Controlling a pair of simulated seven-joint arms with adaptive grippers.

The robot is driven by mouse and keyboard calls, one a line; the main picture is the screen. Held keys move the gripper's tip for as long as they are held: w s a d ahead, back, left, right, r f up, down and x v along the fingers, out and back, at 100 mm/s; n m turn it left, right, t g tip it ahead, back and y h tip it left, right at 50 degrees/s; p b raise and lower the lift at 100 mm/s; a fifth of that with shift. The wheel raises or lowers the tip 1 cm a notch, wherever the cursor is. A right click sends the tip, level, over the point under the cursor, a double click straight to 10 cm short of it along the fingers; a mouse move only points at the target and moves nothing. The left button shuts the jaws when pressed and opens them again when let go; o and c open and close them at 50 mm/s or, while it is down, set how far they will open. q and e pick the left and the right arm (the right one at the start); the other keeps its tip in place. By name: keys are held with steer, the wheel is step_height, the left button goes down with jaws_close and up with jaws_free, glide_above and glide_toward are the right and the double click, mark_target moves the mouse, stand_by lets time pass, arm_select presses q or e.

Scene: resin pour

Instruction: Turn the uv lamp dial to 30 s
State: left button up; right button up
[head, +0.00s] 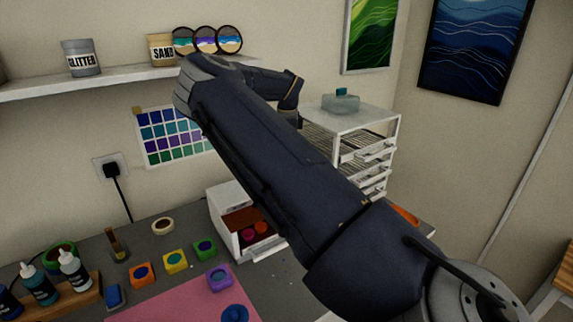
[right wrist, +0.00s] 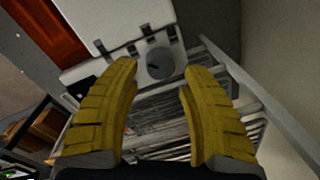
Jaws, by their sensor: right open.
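The uv lamp appears to be the white box (head: 226,200) with an open, reddish inside on the bench in the head view; my right arm hides its right part. In the right wrist view, a white housing (right wrist: 122,20) carries a round grey dial (right wrist: 160,63). My right gripper (right wrist: 162,68) has yellow fingers, open, with the dial showing between and just beyond the tips. I cannot tell whether they touch it. The dial's marks and setting are not readable. The right gripper is hidden in the head view. My left gripper is out of view.
A white drawer unit (head: 370,130) stands right of the lamp, behind my arm. Several coloured pots, including a yellow one (head: 175,261), and a pink mat (head: 165,300) lie in front. Bottles (head: 75,270) stand at left. A shelf (head: 110,78) runs along the wall.

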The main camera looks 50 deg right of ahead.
steer(key=shift+w+d+f, duration=0.1)
steer(key=shift+f, duration=1.65)
jaws_close()
